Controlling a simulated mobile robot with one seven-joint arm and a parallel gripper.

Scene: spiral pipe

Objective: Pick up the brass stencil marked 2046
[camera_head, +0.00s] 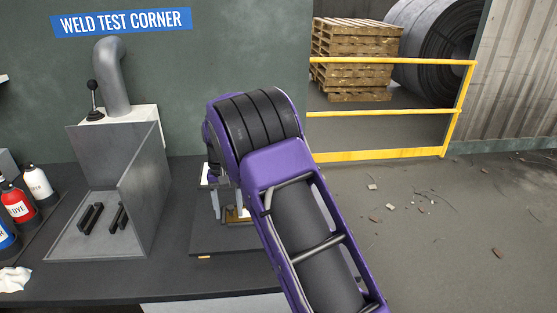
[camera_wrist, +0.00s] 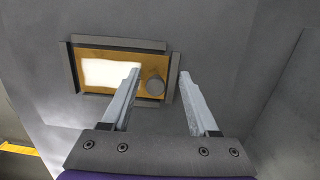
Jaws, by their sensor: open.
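A brass plate (camera_wrist: 95,58), likely the stencil, lies in a dark metal frame (camera_wrist: 120,42) in the wrist view. A bright white patch covers much of its face, and I cannot read any marking. A round grey knob (camera_wrist: 154,87) stands at its right end. My gripper (camera_wrist: 160,74) is open; in the picture its two fingertips lie to either side of the knob, and I see nothing held. I cannot tell the height gap.
A grey open-fronted booth (camera_head: 150,195) with a pipe and dark blocks stands left on the dark bench (camera_head: 110,283). Coloured bottles (camera_head: 20,203) and a white cloth (camera_head: 14,279) are at far left. A yellow rail (camera_head: 380,113) and pallets (camera_head: 355,50) stand behind.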

